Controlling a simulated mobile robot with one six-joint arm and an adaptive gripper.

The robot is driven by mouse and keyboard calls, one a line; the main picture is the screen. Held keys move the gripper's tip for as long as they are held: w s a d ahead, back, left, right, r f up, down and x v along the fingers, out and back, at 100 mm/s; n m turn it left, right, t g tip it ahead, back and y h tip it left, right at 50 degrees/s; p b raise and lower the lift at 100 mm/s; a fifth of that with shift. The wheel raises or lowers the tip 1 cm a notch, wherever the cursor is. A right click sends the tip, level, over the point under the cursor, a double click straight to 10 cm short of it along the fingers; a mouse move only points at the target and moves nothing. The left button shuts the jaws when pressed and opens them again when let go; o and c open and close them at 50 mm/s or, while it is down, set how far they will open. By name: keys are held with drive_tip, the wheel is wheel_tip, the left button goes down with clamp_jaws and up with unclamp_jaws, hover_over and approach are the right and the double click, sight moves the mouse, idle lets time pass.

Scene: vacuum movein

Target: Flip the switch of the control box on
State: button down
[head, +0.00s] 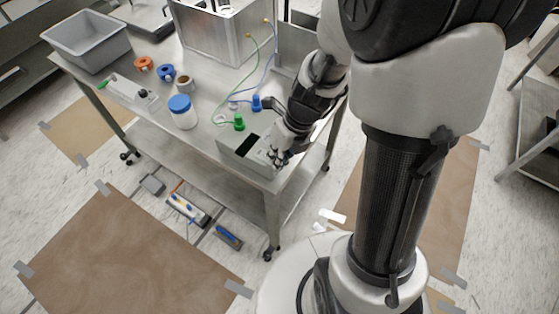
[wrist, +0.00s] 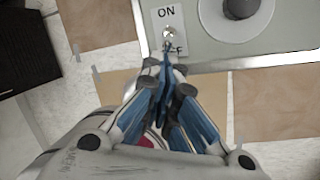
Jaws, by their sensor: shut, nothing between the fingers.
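The control box (head: 232,157) is a grey box with a dark panel on top, near the front right corner of the metal table. In the wrist view its top (wrist: 205,48) shows a white label with "ON" above a small metal toggle switch (wrist: 168,36). The lower word is partly covered, with an "F" showing. I cannot tell clearly which way the lever leans. My gripper (head: 277,157) is shut and empty at the right end of the box. Its fingertips (wrist: 165,68) are just below the switch in the wrist view, over the label's lower edge; contact cannot be told.
A dark round knob (wrist: 240,8) is right of the switch. On the table (head: 203,137) are a blue-lidded jar (head: 182,112), green (head: 239,123) and blue (head: 256,104) connectors with cables, a metal chamber (head: 215,35) and a grey bin (head: 88,42).

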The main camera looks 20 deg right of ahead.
drive_tip(key=shift+r+p, duration=0.2)
drive_tip(key=shift+p, duration=0.65)
drive_tip(key=shift+w+a+r+g+h+p, duration=0.2)
drive_tip(key=shift+g+h+p, duration=0.3)
drive_tip(key=shift+p, duration=1.85)
drive_tip(key=p, duration=0.3)
drive_tip(key=shift+w+a+r, duration=0.1)
drive_tip(key=shift+w+r, duration=0.1)
drive_tip(key=shift+r, duration=0.05)
drive_tip(key=p, duration=0.4)
drive_tip(key=shift+w+a+r, duration=0.3)
drive_tip(key=shift+w+r, duration=0.1)
drive_tip(key=shift+w+a+p, duration=0.1)
drive_tip(key=shift+w+p, duration=0.1)
drive_tip(key=shift+p, duration=0.35)
drive_tip(key=shift+f+b, duration=0.2)
drive_tip(key=shift+b, duration=0.1)
drive_tip(key=shift+r, duration=0.1)
